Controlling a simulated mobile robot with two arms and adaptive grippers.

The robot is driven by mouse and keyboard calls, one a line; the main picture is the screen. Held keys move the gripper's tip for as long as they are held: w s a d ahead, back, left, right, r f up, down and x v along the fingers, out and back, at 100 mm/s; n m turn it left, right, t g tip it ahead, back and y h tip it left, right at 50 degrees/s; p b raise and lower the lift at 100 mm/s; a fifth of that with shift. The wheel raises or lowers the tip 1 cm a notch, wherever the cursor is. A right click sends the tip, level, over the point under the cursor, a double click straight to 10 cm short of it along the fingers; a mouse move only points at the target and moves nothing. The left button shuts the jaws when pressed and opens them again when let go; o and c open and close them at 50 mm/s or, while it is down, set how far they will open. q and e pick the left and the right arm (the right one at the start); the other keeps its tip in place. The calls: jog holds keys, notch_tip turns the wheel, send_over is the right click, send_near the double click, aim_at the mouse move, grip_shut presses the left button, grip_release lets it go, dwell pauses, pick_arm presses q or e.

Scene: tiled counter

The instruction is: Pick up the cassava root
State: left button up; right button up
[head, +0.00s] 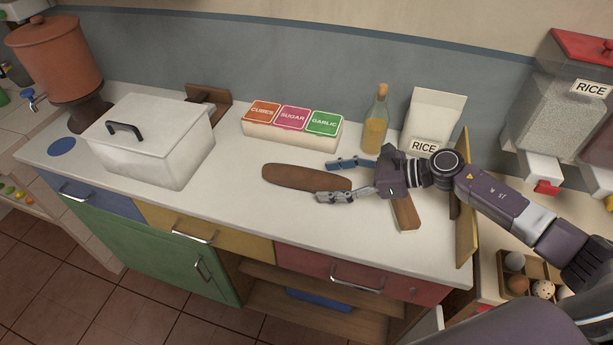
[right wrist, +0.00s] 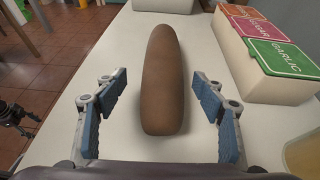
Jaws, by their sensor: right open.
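The cassava root (head: 300,178) is a long brown root lying on the white counter, in the middle of the head view. In the right wrist view the root (right wrist: 161,75) runs away from the camera, with its near end close to the fingers. My right gripper (head: 338,179) is open at the root's right end in the head view. In the right wrist view its blue-padded fingers (right wrist: 161,115) stand on either side of the near end, with a gap on both sides. My left gripper is not in view.
Behind the root stand a spice box (head: 291,133) with three coloured lids, an oil bottle (head: 375,120) and a rice bag (head: 434,115). A white lidded box (head: 152,150) stands at left. A wooden piece (head: 405,213) lies under my right arm. The counter's front strip is clear.

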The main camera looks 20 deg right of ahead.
aim_at(312, 179)
jog(key=p+x, duration=0.1)
jog(key=x, duration=0.1)
jog(key=p+x, duration=0.1)
jog(key=x, duration=0.1)
jog(key=shift+w+a+r, duration=0.1)
jog(key=shift+w+r, duration=0.05)
jog(key=shift+w, duration=0.15)
jog(key=shift+w+a+f+p, duration=0.25)
jog(key=shift+a+f+p, duration=0.05)
jog(key=shift+a+f, duration=0.1)
jog(key=shift+c, duration=0.8)
jog(key=c, duration=1.5)
jog(key=shift+r, duration=0.15)
